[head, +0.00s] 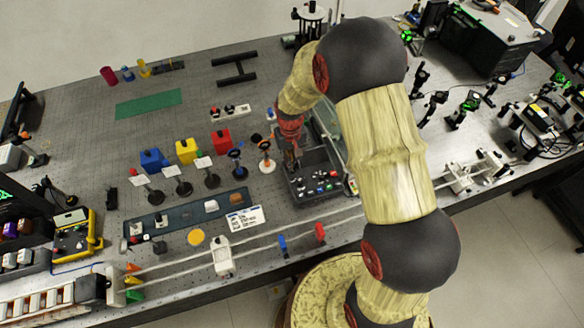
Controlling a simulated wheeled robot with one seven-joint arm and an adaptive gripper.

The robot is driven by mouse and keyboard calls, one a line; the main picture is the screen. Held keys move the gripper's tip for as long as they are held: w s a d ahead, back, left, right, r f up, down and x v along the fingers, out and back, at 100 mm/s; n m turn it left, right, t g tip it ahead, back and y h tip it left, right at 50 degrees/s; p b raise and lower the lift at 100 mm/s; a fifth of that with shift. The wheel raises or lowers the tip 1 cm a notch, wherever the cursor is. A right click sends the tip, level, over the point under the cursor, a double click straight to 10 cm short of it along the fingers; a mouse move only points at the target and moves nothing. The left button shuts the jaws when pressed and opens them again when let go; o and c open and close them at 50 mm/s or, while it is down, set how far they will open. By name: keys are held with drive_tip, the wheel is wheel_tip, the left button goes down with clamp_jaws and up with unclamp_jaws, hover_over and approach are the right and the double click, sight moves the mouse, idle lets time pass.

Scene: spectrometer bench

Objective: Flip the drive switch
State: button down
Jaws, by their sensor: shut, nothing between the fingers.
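The box carries several small red, green, blue and white controls. I cannot tell which part in view is the drive switch. A small white block with dark and red parts (230,110) lies farther back. A yellow device (76,240) with knobs stands at the far left. My arm hides the bench right of the box.
Blue, yellow and red blocks (221,139) and card stands (203,163) stand left of my gripper. Optics (455,105) crowd the right.

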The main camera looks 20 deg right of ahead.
drive_tip(key=shift+r+p, duration=2.1)
drive_tip(key=shift+r, duration=1.35)
drive_tip(key=shift+g, duration=0.6)
drive_tip(key=s, duration=0.4)
drive_tip(key=shift+s+f, duration=0.25)
drive_tip(key=shift+f, duration=0.05)
drive_tip(key=s+r+t+b, duration=0.6)
drive_tip(key=s+r+b, duration=0.9)
drive_tip(key=s, duration=0.5)
drive_tip(key=shift+r+t, duration=0.4)
drive_tip(key=shift+r, duration=0.45)
